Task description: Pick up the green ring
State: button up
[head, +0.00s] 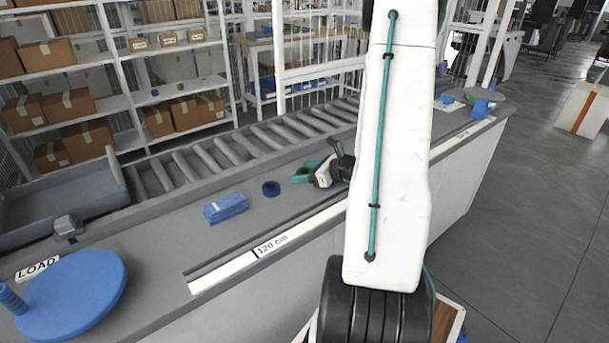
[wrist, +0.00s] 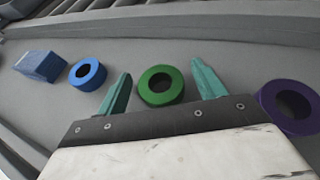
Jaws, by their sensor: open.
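The green ring (wrist: 160,99) lies flat on the grey counter, with its hole facing up, in the wrist view. My gripper (wrist: 161,69) is open, with one teal finger on each side of the ring and a visible gap to each. The ring is not held. In the head view my gripper (head: 304,171) is low over the counter, past the blue ring. There the green ring is hard to tell apart from the teal fingers.
A blue ring (wrist: 76,80) and a blue block (wrist: 40,66) lie left of the green ring; a purple ring (wrist: 267,112) lies right. In the head view, a roller conveyor (head: 240,150) runs behind the counter, and a blue round plate (head: 75,290) sits front left.

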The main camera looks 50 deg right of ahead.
jog(key=shift+c, duration=0.3)
jog(key=c, duration=1)
jog(key=shift+c, duration=0.2)
jog(key=shift+r, duration=0.1)
